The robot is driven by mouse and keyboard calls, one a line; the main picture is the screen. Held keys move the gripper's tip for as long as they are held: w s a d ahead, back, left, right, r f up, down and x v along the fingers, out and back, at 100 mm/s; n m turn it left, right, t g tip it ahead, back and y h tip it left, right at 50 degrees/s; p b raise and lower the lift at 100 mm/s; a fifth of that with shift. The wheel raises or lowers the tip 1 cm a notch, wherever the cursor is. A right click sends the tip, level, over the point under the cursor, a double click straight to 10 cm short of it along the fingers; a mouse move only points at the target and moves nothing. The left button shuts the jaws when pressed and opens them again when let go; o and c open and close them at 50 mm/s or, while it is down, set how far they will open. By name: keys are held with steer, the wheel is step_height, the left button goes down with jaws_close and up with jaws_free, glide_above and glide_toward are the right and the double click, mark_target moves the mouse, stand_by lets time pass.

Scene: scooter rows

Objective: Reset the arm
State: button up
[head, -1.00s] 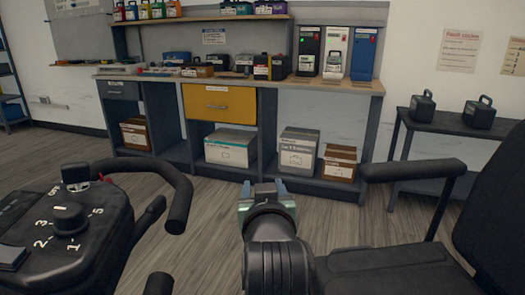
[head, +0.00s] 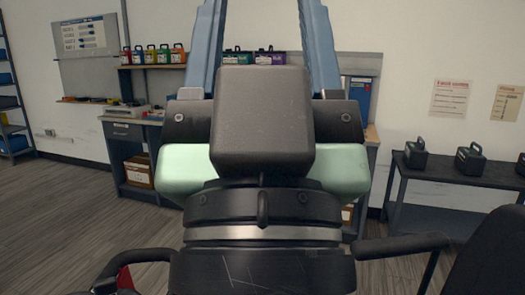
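My gripper (head: 262,35) fills the middle of the head view, raised close in front of the camera. Its two blue fingers point up and stand wide apart, with nothing seen between them; their tips run to or past the top edge. Its pale green and black body hides most of the workbench (head: 122,130) behind it.
A scooter armrest (head: 400,246) and seat (head: 480,265) are close at lower right, with a black handlebar (head: 130,258) at lower left. Open floor (head: 75,215) shows at left.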

step_height(320, 180, up, 23)
steer(key=p, duration=2.1)
steer(key=shift+r, duration=0.15)
steer(key=shift+c, duration=0.6)
